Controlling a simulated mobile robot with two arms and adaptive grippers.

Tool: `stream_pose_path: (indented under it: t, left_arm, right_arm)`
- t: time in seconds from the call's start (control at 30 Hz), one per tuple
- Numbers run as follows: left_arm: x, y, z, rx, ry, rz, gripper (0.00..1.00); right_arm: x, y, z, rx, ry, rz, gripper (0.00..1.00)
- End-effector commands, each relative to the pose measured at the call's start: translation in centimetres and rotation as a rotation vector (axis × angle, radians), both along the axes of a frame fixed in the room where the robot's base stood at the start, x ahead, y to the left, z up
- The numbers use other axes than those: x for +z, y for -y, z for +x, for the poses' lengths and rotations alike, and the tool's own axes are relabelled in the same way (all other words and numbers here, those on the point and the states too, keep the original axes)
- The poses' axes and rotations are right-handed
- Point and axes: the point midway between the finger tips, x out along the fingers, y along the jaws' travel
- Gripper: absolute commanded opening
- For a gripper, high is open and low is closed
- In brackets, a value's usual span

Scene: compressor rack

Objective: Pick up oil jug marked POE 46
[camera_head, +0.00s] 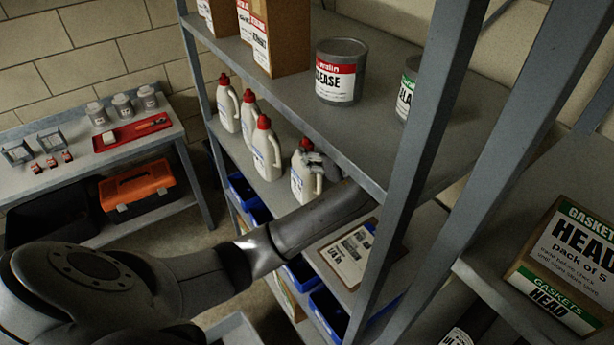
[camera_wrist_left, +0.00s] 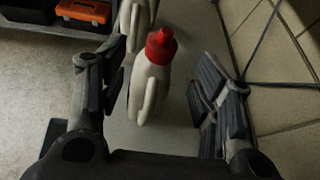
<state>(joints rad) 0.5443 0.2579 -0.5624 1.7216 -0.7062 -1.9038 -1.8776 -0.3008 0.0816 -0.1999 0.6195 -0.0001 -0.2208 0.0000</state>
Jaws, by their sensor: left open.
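Several white oil jugs with red caps stand upright in a row on the rack's middle shelf in the head view. The rightmost jug (camera_head: 303,182) is partly covered by my left gripper (camera_head: 322,165); beside it are another jug (camera_head: 265,150) and two farther ones, including the far-left jug (camera_head: 228,108). The jug labels are too small to read, so I cannot tell which is POE 46. In the left wrist view my left gripper (camera_wrist_left: 155,95) is open, and a red-capped jug (camera_wrist_left: 148,85) shows between its fingers, with no clear contact. A second jug (camera_wrist_left: 137,20) stands behind it.
The upper shelf (camera_head: 290,95) lies close above the jugs and holds a grease can (camera_head: 340,72) and boxes. A rack post (camera_head: 415,170) stands right of my forearm. Blue bins (camera_head: 328,310) and a clipboard (camera_head: 350,252) are below. A workbench (camera_head: 60,170) stands left.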

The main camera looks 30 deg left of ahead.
Motion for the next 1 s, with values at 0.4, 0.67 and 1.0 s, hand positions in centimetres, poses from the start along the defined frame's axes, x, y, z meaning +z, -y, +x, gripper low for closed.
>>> stream_pose_path:
  t: [0.4,0.67,1.0]
  left_arm:
    - [-0.4,-4.4,2.5,-0.002,-0.035,0.06,0.58]
    - [-1.2,-6.1,3.3,-0.002,-0.034,0.058,0.58]
    - [-3.1,-9.1,4.9,-0.003,-0.033,0.057,0.58]
  right_arm:
    - [1.4,-0.6,0.0,0.0,-0.001,0.007,0.4]
    - [2.6,-0.5,0.0,0.0,0.001,0.006,0.4]
    - [4.1,0.2,0.1,0.001,0.001,-0.002,0.4]
